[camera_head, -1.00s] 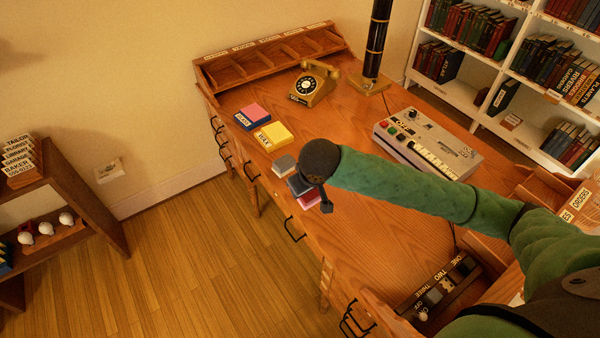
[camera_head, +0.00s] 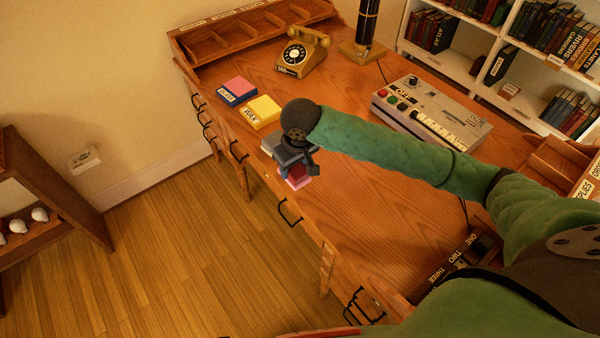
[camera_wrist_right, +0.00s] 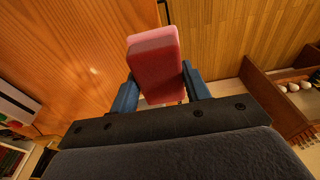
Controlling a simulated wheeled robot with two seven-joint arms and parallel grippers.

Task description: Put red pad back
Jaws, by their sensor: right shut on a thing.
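The red pad (camera_wrist_right: 157,68) is a small block with a paler pink end. In the right wrist view it sits between the two blue fingers of my right gripper (camera_wrist_right: 158,84), which is shut on it. In the head view my right gripper (camera_head: 298,162) is over the front edge of the desk and partly covers the red pad (camera_head: 293,169). A pink patch shows just below; I cannot tell whether it is part of the pad, or whether the pad touches the desk. My left gripper is not in view.
A grey block (camera_head: 269,144) is close beside my right gripper. A yellow pad (camera_head: 260,109) and a pink-topped blue pad (camera_head: 238,88) lie farther back on the desk (camera_head: 345,220). The telephone (camera_head: 303,52) and a keyed machine (camera_head: 432,115) stand behind.

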